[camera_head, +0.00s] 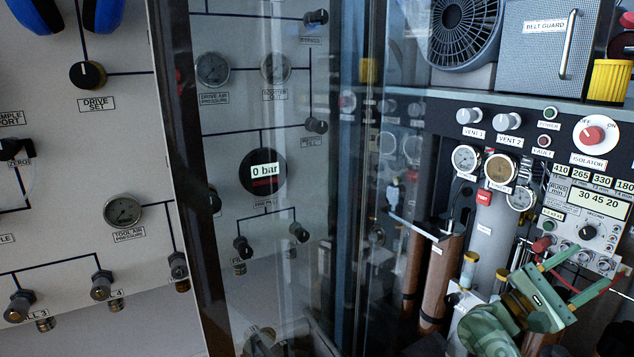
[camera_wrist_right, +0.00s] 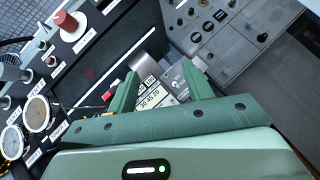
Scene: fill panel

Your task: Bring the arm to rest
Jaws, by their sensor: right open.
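My right gripper (camera_head: 574,283) is green and reaches in from the lower right of the head view. Its two fingers are apart and nothing shows between them. It stands in front of the right-hand panel, below and left of the keypad box with the display (camera_head: 598,197). In the right wrist view the open fingers (camera_wrist_right: 158,88) point toward that same display box (camera_wrist_right: 153,99), with a visible gap between fingers and box. My left gripper is in neither view.
A clear door (camera_head: 290,180) stands left of the right-hand panel. Gauges (camera_head: 466,159), the red isolator knob (camera_head: 592,135) and brown cylinders (camera_head: 442,275) crowd the area around my arm. A red cable (camera_head: 590,292) passes close by my gripper. A grey panel (camera_wrist_right: 215,40) lies at the upper right in the wrist view.

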